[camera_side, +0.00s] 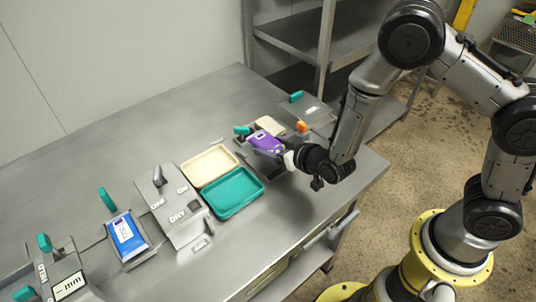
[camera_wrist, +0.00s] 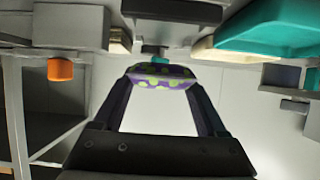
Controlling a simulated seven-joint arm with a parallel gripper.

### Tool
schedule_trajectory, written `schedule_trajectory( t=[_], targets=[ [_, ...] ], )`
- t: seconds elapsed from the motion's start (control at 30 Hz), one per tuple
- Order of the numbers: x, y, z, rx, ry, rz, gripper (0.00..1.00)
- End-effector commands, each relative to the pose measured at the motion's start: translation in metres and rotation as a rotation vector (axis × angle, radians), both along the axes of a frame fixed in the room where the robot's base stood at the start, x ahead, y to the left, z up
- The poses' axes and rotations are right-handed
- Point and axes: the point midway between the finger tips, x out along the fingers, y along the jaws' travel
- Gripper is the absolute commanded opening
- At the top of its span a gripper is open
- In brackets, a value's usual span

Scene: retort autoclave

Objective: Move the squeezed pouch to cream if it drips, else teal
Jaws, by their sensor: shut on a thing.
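In the wrist view the pouch (camera_wrist: 160,78) shows green spots. My gripper (camera_wrist: 160,84) is shut on it, with one finger at each end. In the side view my gripper (camera_side: 283,152) reaches in from the right, its fingers partly hidden. The pouch is at the right of the trays. I cannot tell whether it drips. The cream tray (camera_side: 189,176) and the teal tray (camera_side: 234,211) lie side by side, and both look empty. The teal tray also shows in the wrist view (camera_wrist: 285,38).
A grey box (camera_side: 172,212) marked DRY, with a lever, stands left of the trays. A blue device (camera_side: 125,232) and a gauge reading mm (camera_side: 68,287) stand further left. An orange knob (camera_side: 302,126) is near my gripper. The table's back left is clear.

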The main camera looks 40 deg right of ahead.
Motion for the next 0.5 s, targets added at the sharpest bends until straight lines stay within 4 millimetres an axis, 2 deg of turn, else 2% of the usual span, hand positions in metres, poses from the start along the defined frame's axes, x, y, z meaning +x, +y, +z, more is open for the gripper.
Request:
schedule_trajectory(
  t=[0.23,0.4,0.5],
  targets=[
    [0.014,0.003,-0.017,0.0,0.0,-0.001,0.06],
    [0.013,0.003,-0.039,-0.001,0.0,0.0,0.06],
    [0.013,0.003,-0.041,0.001,-0.003,0.0,0.06]
  ],
)
